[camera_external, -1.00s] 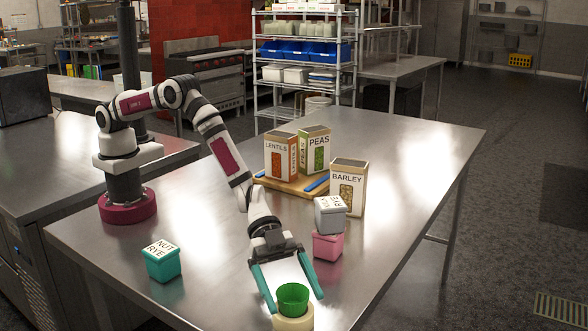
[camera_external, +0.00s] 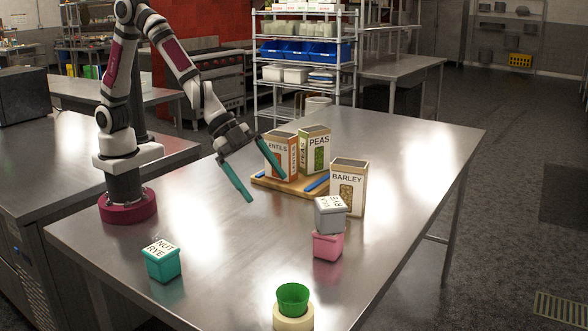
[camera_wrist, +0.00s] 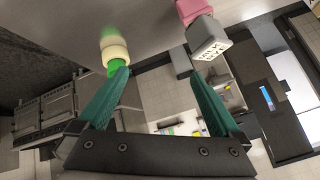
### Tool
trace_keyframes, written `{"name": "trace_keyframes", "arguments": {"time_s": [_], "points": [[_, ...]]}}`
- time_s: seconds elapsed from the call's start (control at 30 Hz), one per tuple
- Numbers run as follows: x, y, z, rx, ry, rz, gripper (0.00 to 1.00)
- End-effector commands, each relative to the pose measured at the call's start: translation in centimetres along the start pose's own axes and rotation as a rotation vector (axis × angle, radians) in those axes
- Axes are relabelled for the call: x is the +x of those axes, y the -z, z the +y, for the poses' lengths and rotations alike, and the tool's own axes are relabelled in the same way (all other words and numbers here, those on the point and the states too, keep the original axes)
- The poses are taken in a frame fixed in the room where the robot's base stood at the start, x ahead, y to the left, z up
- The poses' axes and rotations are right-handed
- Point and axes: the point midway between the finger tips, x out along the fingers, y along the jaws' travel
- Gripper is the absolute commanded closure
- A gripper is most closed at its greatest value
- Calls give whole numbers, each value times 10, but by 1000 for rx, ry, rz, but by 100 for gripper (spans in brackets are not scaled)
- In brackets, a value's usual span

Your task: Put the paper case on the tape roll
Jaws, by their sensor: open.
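The green paper case (camera_external: 293,298) sits upright on the cream tape roll (camera_external: 293,321) at the front of the steel table. My gripper (camera_external: 266,187) is open and empty, raised well above the table and apart from both, in front of the ingredient boxes. Its teal fingers are spread wide in the wrist view (camera_wrist: 168,88).
A teal box (camera_external: 162,261) stands at the left. A white box (camera_external: 330,214) sits on a pink box (camera_external: 327,245). Lentils (camera_external: 280,156) and peas (camera_external: 315,150) boxes stand on a wooden board (camera_external: 262,183); a barley box (camera_external: 348,187) is beside it.

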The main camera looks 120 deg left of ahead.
Motion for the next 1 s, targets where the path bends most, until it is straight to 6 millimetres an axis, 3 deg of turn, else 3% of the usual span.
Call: {"name": "trace_keyframes", "arguments": {"time_s": [0.03, 0.07, 0.1, 0.2, 0.33, 0.47, 1.0], "points": [[-44, -20, -3, 5, 38, -110, 0], [-72, -41, 0, 3, 45, -198, 0], [-108, -69, 9, 1, 35, -308, 0], [-186, -135, 46, 15, -56, -532, 0], [-247, -187, 85, 61, -189, -687, 0], [-266, -204, 98, 84, -244, -734, 0], [-266, -204, 98, 84, -245, -737, 0]]}}
